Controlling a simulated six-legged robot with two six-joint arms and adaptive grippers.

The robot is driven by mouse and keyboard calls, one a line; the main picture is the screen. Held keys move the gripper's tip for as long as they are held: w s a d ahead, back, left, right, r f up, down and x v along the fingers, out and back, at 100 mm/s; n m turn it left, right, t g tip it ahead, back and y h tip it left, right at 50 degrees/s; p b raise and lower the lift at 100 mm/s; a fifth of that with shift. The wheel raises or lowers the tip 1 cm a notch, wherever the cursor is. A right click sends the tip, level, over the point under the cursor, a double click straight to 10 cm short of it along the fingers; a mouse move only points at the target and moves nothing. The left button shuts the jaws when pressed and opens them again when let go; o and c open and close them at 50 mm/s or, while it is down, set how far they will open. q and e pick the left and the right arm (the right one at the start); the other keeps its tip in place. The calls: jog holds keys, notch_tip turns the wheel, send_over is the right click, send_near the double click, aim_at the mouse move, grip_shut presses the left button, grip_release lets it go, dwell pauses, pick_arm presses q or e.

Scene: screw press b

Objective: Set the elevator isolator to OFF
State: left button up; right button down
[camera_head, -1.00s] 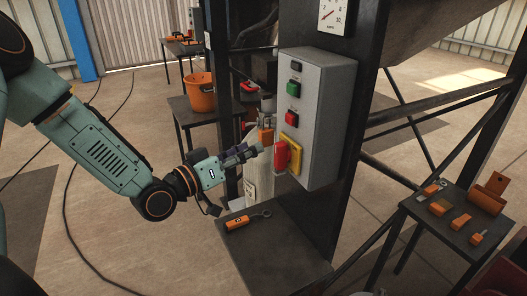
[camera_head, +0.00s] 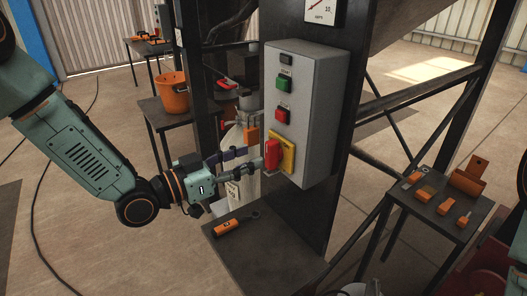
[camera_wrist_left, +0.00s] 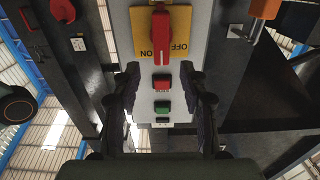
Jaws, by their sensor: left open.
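The isolator is a red rotary handle (camera_head: 272,155) on a yellow plate (camera_head: 289,156), low on the front of a grey control box (camera_head: 318,115). In the left wrist view the red handle (camera_wrist_left: 160,35) lies nearly along the picture's vertical, and the plate (camera_wrist_left: 181,20) carries upside-down ON and OFF lettering. My left gripper (camera_head: 256,163) is open, its fingertips just left of the handle in the head view. In the wrist view the fingers (camera_wrist_left: 160,88) stand apart with nothing between them. I cannot tell whether a finger touches the handle. My right gripper is out of view.
Green (camera_head: 283,83) and red (camera_head: 282,115) buttons sit above the isolator. A dark shelf (camera_head: 270,265) with an orange-handled tool (camera_head: 235,224) lies below. A side table (camera_head: 440,215) with orange parts stands right. An orange bucket (camera_head: 173,95) stands behind my left arm.

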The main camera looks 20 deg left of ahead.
aim_at(267, 149)
pick_arm(q)
jog(key=shift+w+d+f, duration=0.1)
jog(key=shift+w+d, duration=0.1)
jog(key=shift+w, duration=0.15)
jog(key=b+x, duration=0.1)
jog(key=x, duration=0.2)
jog(key=shift+w+d, duration=0.1)
jog(key=shift+d, duration=0.2)
jog(key=shift+w+d, duration=0.2)
jog(key=shift+w, duration=0.45)
jog(key=shift+d, duration=0.1)
jog(key=shift+d, duration=0.1)
grip_shut()
